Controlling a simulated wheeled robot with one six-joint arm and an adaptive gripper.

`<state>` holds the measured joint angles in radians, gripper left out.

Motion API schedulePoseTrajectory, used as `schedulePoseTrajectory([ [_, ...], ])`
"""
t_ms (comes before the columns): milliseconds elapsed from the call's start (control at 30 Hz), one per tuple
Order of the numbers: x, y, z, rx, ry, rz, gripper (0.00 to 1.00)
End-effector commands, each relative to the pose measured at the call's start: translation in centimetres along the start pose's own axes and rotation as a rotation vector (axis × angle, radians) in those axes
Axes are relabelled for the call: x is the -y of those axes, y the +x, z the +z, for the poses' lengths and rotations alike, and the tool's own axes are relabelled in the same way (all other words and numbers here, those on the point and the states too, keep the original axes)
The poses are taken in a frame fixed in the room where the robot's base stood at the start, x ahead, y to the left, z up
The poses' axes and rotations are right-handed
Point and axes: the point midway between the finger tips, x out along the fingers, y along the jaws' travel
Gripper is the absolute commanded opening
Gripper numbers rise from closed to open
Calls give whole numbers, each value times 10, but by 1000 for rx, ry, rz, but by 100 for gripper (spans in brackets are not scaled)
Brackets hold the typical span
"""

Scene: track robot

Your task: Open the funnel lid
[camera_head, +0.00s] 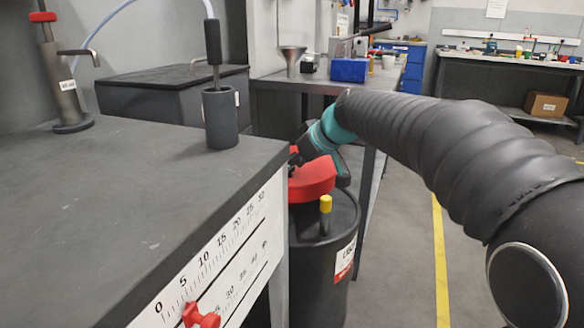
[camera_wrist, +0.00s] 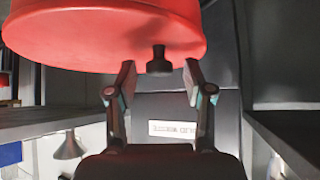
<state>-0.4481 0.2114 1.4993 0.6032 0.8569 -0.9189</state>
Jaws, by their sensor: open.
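The red funnel lid (camera_head: 316,180) sits on top of a dark drum (camera_head: 318,270). It fills the upper left of the wrist view (camera_wrist: 105,30), and a small black knob (camera_wrist: 158,62) sticks out from its edge. My gripper (camera_wrist: 160,78) is open, with one finger on each side of the knob.
A grey bench (camera_head: 110,200) with a scale and red slider (camera_head: 200,316) stands left of the drum. A yellow-capped post (camera_head: 325,210) rises from the drum top. Floor at right is clear.

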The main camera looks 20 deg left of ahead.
Motion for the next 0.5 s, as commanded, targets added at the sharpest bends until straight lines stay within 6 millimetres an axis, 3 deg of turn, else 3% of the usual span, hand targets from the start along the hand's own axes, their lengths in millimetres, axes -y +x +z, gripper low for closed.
schedulePoseTrajectory([
  [200, 0, 14, 0, 0, 0, 1, 52],
  [500, 0, 16, 0, 0, 0, 1, 49],
])
